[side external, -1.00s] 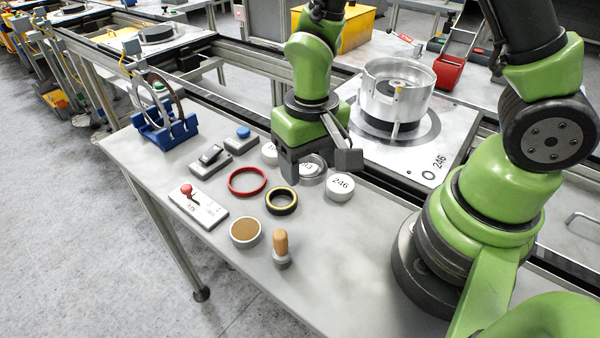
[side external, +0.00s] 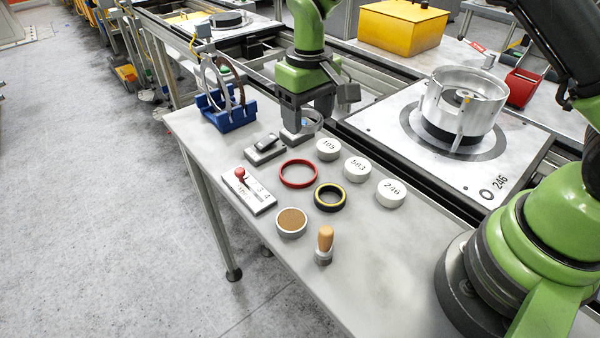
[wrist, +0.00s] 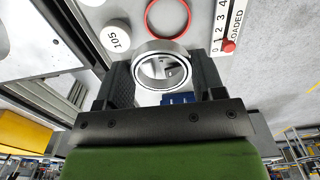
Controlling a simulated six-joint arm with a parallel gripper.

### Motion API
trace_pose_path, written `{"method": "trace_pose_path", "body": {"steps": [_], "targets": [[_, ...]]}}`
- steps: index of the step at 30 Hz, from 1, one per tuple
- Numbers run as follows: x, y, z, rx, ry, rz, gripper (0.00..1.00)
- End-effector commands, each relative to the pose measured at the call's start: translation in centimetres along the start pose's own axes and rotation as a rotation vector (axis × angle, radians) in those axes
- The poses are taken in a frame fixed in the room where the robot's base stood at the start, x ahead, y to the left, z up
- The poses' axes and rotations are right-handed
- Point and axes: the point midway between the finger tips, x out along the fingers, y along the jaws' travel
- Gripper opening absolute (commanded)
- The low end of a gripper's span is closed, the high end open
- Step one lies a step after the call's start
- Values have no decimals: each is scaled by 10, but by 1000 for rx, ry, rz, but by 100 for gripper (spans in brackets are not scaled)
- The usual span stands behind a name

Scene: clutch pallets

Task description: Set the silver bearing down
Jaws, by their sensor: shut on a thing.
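The silver bearing (wrist: 160,47) is an open metal ring. In the wrist view it sits between the two dark fingers of my gripper (wrist: 163,78), which is shut on it. The bearing appears raised above the table. The blue rack (side external: 232,120), with upright rings in it, stands to the left of my gripper.
White discs marked 105 (side external: 328,148), 583 (side external: 357,169) and 246 (side external: 391,192) stand to the right. A red ring (side external: 298,174), black-yellow ring (side external: 330,197), brown-filled dish (side external: 291,221), wooden-handled tool (side external: 325,245) and red-knob lever plate (side external: 248,190) lie in front. The pallet (side external: 385,124) carries a silver housing (side external: 462,105).

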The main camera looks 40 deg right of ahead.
Motion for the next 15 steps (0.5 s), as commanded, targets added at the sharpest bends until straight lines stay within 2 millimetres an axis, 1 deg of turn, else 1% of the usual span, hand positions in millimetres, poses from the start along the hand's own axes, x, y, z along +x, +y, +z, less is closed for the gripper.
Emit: {"method": "trace_pose_path", "body": {"steps": [1, 4, 10, 12, 15], "targets": [[5, -4, -5, -2, 0, 0, 32], [15, -8, -10, 0, -2, 0, 32], [52, -10, -10, 1, -4, 1, 32], [62, -10, -10, 1, -2, 1, 32], [71, -10, -11, 1, 0, 1, 32]]}}
